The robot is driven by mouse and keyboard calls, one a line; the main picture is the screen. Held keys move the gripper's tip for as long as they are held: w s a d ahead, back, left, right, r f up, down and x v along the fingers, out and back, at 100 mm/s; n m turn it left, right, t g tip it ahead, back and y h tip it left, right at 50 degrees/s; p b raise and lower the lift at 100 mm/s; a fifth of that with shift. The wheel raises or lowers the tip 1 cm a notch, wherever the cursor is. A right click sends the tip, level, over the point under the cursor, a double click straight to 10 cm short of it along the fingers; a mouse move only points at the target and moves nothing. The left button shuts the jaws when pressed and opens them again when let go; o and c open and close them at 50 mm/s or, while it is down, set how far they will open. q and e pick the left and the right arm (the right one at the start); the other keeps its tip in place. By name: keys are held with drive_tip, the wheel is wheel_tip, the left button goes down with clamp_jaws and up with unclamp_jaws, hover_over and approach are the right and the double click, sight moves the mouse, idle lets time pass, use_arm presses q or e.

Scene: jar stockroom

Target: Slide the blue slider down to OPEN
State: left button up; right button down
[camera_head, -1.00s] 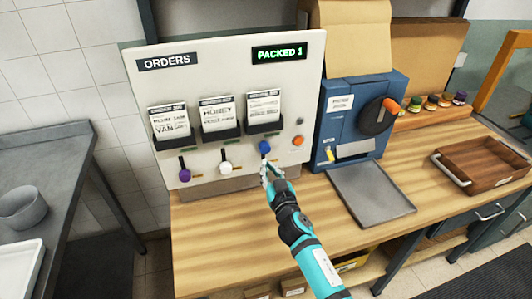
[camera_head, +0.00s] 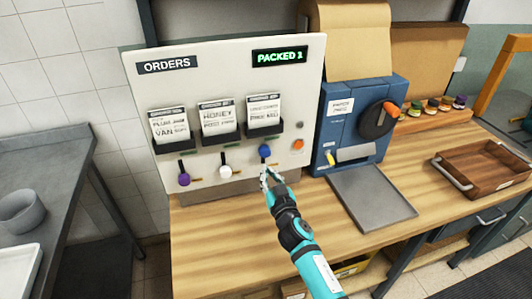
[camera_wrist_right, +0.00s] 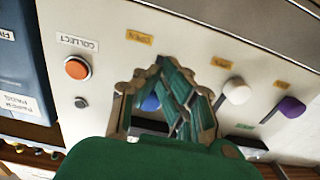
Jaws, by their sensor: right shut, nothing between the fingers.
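The blue slider (camera_head: 264,151) is a round blue knob on the cream panel (camera_head: 218,82). It sits higher than the purple and white knobs, near the top of its track. My right gripper (camera_head: 265,172) is just below and in front of it, with its fingers pointing at the panel. In the right wrist view the blue slider (camera_wrist_right: 151,103) shows between the finger links of the right gripper (camera_wrist_right: 165,75), partly hidden. The gripper is shut with nothing in it, and I cannot tell whether it touches the knob. My left gripper is out of view.
The white knob (camera_head: 225,171) and purple knob (camera_head: 184,180) are low on their tracks to the left. An orange button (camera_head: 298,145) is to the right. A blue press (camera_head: 350,125), grey tray (camera_head: 372,198) and wooden tray (camera_head: 485,166) stand rightward. The wooden counter in front is clear.

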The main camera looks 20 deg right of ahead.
drive_tip(key=s+p, duration=0.2)
drive_tip(key=s, duration=0.8)
drive_tip(key=shift+d+r, duration=0.15)
drive_tip(key=shift+r, duration=0.2)
idle(0.4)
